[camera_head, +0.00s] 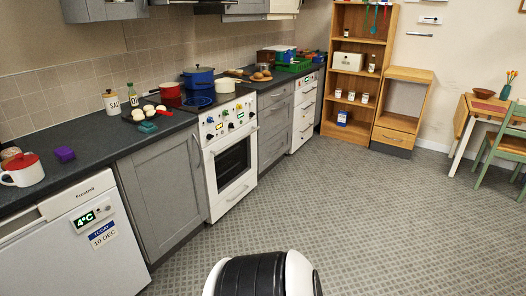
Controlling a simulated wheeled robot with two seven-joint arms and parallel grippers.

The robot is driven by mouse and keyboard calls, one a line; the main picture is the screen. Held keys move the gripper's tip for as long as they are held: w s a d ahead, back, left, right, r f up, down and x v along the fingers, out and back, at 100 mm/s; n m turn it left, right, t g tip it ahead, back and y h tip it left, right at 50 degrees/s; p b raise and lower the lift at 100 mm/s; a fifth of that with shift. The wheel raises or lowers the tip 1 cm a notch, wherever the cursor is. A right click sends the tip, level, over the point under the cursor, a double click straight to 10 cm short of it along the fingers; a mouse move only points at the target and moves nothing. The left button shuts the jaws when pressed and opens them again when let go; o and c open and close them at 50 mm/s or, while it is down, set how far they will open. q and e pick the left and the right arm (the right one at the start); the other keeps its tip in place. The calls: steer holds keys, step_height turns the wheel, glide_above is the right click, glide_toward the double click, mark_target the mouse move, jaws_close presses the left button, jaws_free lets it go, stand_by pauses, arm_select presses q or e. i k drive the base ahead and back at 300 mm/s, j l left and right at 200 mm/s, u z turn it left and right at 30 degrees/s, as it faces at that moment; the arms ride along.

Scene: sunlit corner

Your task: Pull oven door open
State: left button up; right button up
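The white oven (242,111) stands between grey cabinets left of the picture's middle. Its door (234,190) has a dark glass window (233,162) and looks shut. The door's handle (234,139) runs along the top edge of the door, below the knobs. Neither of my grippers is in view, so I cannot see where they are relative to the handle.
Grey patterned floor (340,220) in front of the oven is clear. A white fridge (85,245) and a grey cabinet (165,185) stand left of the oven. A blue pot (198,77) and a red pot (170,94) sit above. A table (485,107) and green chair (507,145) are far right.

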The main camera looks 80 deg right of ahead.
mark_target(249, 130)
steer(key=l+z, duration=0.1)
steer(key=z, duration=2.45)
steer(key=i+l, duration=0.15)
steer(key=i, duration=0.5)
steer(key=i+l, duration=0.2)
steer(key=i, duration=0.5)
steer(key=i+l, duration=0.2)
steer(key=i, duration=0.45)
steer(key=z, duration=0.05)
